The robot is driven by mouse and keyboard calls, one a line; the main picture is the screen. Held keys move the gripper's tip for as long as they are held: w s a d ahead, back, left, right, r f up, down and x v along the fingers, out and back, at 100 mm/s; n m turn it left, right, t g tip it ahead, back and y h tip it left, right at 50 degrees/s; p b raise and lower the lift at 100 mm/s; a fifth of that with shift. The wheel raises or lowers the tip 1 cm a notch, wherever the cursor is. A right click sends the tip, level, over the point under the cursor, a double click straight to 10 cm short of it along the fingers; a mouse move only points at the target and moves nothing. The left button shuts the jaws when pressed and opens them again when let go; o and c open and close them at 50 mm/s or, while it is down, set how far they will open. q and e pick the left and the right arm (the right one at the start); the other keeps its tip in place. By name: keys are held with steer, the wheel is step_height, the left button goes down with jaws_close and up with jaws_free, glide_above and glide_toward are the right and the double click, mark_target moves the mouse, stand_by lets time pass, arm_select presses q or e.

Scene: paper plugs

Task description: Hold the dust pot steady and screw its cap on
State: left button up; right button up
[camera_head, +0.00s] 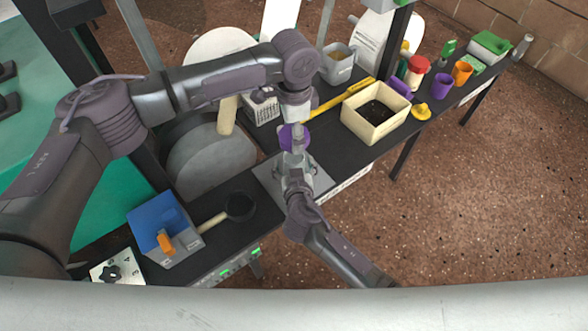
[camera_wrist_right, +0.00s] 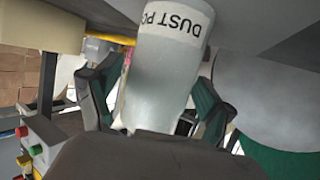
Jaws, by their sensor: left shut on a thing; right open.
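The dust pot is a pale grey, tapered pot with a white lettered band. In the right wrist view the dust pot (camera_wrist_right: 165,70) lies between the fingers, its lettering upside down. In the head view a pale part of it (camera_head: 298,112) shows under my left gripper (camera_head: 293,98), which is shut on it. A purple round piece (camera_head: 286,138), perhaps the cap, shows just behind my right gripper (camera_head: 296,152). My right gripper is open; its green-padded fingers (camera_wrist_right: 155,105) show on both sides of the pot. Its palm hides the pot's near end.
A grey plate (camera_head: 267,178) lies on the dark bench under the grippers. A cream planter box (camera_head: 368,125) and a yellow bar (camera_head: 325,104) are to the right. A blue box (camera_head: 158,218) and a black-headed mallet (camera_head: 240,206) lie left. Purple and orange cups line the far right.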

jaws_close()
arm_select(q)
steer(key=shift+f, duration=2.5)
steer(key=shift+f, duration=0.1)
steer(key=shift+f, duration=0.75)
steer(key=shift+f, duration=0.6)
